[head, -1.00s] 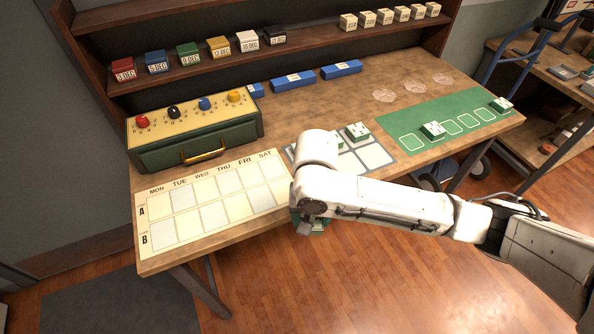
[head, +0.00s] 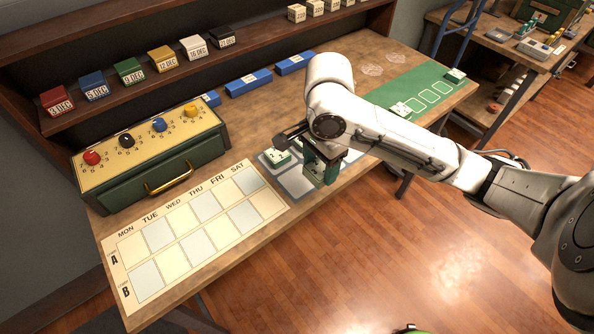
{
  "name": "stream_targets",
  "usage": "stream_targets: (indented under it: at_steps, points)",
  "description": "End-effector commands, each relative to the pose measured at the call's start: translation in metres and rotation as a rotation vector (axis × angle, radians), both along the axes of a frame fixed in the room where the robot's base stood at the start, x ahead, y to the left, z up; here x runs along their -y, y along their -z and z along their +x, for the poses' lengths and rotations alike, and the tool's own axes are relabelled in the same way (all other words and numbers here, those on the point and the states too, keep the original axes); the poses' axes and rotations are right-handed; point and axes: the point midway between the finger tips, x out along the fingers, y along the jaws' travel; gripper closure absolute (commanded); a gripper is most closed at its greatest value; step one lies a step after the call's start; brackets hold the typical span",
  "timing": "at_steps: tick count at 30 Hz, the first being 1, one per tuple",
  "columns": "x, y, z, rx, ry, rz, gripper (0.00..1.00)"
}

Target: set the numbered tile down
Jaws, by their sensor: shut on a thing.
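My gripper (head: 318,172) points down over the grey mat with pale squares (head: 295,182) near the table's front edge. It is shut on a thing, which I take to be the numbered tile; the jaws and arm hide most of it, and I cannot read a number. I cannot tell whether it touches the mat. A green tile with a white top (head: 279,156) sits on the mat's left part, just left of my gripper. My arm covers the mat's back right part.
A weekday board (head: 190,235) lies to the left, with a green box with coloured knobs (head: 150,160) behind it. Blue blocks (head: 250,82) lie at the back. A green mat (head: 435,95) with tiles is at the right. Dated blocks (head: 128,70) line the shelf.

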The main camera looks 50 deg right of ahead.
Motion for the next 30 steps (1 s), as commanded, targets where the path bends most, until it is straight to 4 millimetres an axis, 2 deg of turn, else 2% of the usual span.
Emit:
stream_targets:
  at_steps: [1, 4, 9, 12, 19, 25, 30]
  points:
    - [0.002, 0.008, 0.012, -0.002, 0.001, 0.004, 0.75]
    - [0.007, 0.022, 0.032, -0.002, -0.001, 0.004, 0.75]
    - [0.014, 0.053, 0.055, -0.001, -0.002, 0.003, 0.75]
    - [0.019, 0.061, 0.063, -0.002, -0.002, 0.001, 0.75]
    - [0.022, 0.075, 0.074, -0.001, -0.002, -0.001, 0.75]
    - [0.024, 0.096, 0.074, -0.002, -0.002, -0.003, 0.75]
    - [0.022, 0.103, 0.074, 0.001, -0.002, 0.0, 0.75]
